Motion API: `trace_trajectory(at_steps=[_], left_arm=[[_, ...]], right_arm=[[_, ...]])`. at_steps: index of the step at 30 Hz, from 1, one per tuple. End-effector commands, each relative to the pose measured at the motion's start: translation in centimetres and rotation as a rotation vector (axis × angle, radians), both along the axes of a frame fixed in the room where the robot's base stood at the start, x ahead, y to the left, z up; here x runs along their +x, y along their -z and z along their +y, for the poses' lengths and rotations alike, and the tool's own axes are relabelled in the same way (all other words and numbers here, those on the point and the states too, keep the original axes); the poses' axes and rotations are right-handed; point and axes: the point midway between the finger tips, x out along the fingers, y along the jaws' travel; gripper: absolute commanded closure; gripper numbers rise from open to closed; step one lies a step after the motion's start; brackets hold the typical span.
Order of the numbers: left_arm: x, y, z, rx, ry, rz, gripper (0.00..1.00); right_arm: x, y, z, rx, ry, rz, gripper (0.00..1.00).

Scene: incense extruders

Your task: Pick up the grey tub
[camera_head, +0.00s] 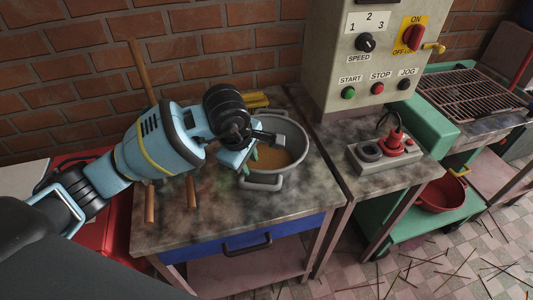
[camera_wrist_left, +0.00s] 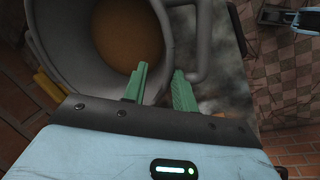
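The grey tub (camera_head: 294,135) is a round metal pot with loop handles and brownish content, standing upright on the worktable. It also shows large in the left wrist view (camera_wrist_left: 65,50). My left gripper (camera_head: 247,163) reaches down at the tub's near left rim. In the left wrist view its two green fingers (camera_wrist_left: 158,84) are apart, one over the tub's inside and one on the outer side beside a handle. The tub wall lies between them, with some gap visible; I cannot tell whether either finger touches it.
The worktable (camera_head: 215,222) has a blue drawer and free room at its front. Wooden rods (camera_head: 150,203) and yellow bars (camera_head: 256,100) lie near the tub. A control cabinet (camera_head: 340,85) and a red-buttoned switch box (camera_head: 385,163) stand to the right.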

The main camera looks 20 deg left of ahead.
Motion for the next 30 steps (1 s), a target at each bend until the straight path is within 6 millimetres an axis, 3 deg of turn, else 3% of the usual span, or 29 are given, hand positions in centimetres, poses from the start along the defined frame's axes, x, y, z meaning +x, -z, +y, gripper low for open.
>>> trace_trajectory(at_steps=[5,16,25,30], left_arm=[[0.1,0.4,0.0,-0.002,0.001,0.0,0.72],[1.1,4.8,0.3,-0.002,0.001,0.0,0.72],[1.2,5.2,0.3,-0.002,0.002,-0.002,0.72],[1.2,5.2,0.3,-0.002,0.002,-0.002,0.94]], right_arm=[[0.4,-0.2,0.1,0.001,0.002,-0.009,0.64],[1.4,-0.8,0.1,0.004,0.003,-0.031,0.64],[1.4,-0.7,0.1,0.004,0.003,-0.03,0.64],[1.1,-0.6,0.1,0.003,0.004,-0.025,0.64]])
